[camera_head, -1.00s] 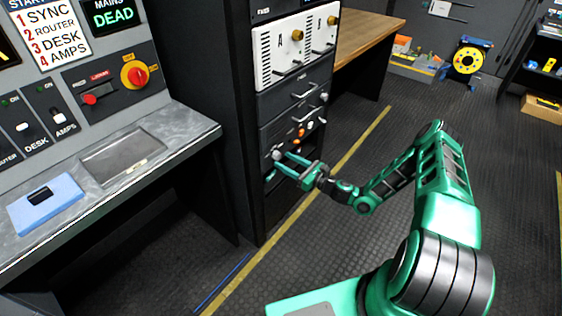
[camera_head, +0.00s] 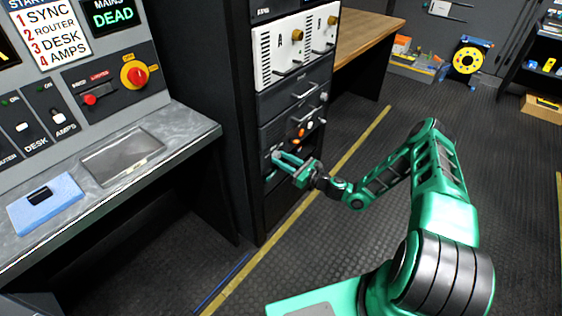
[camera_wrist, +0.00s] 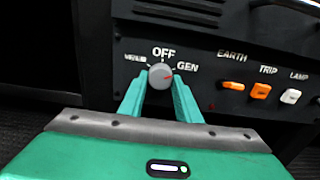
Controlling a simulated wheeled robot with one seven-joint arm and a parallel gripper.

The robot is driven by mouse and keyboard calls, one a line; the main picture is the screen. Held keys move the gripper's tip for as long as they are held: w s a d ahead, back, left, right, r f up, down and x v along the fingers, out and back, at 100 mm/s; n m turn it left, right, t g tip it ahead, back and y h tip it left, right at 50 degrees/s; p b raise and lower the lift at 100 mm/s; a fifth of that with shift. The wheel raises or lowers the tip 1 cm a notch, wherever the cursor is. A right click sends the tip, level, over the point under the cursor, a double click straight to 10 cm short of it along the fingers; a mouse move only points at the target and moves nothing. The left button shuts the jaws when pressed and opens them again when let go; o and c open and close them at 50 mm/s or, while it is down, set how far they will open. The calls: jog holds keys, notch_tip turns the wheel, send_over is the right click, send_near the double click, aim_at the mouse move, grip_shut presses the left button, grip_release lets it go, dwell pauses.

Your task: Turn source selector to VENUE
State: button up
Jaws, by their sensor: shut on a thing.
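The source selector is a round grey knob (camera_wrist: 161,75) on a dark panel low in the rack. Its labels show in the wrist view: OFF (camera_wrist: 163,52) above, GEN (camera_wrist: 187,67) at the right, and a blurred label, apparently VENUE (camera_wrist: 135,58), at the left. My gripper (camera_wrist: 160,82) is shut on the knob, with one green finger on each side. In the head view my gripper (camera_head: 279,157) reaches the rack's lower panel, and the fingers largely hide the knob.
Right of the knob are orange EARTH (camera_wrist: 233,86) and TRIP (camera_wrist: 260,91) controls and a white LAMP control (camera_wrist: 291,96). A desk console (camera_head: 190,133) stands left of the rack. The floor (camera_head: 330,225) right of the rack is clear.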

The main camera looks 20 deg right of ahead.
jog(key=shift+n, duration=0.3)
jog(key=n, duration=0.5)
jog(key=shift+n, duration=0.3)
jog(key=n, duration=1.2)
jog(key=shift+f+n, duration=0.1)
jog(key=shift+n, duration=0.2)
jog(key=n, duration=0.4)
jog(key=shift+s+n, duration=0.1)
jog(key=shift+n, duration=0.3)
jog(key=shift+d, duration=0.1)
jog(key=o, duration=1.1)
jog(key=shift+c, duration=0.2)
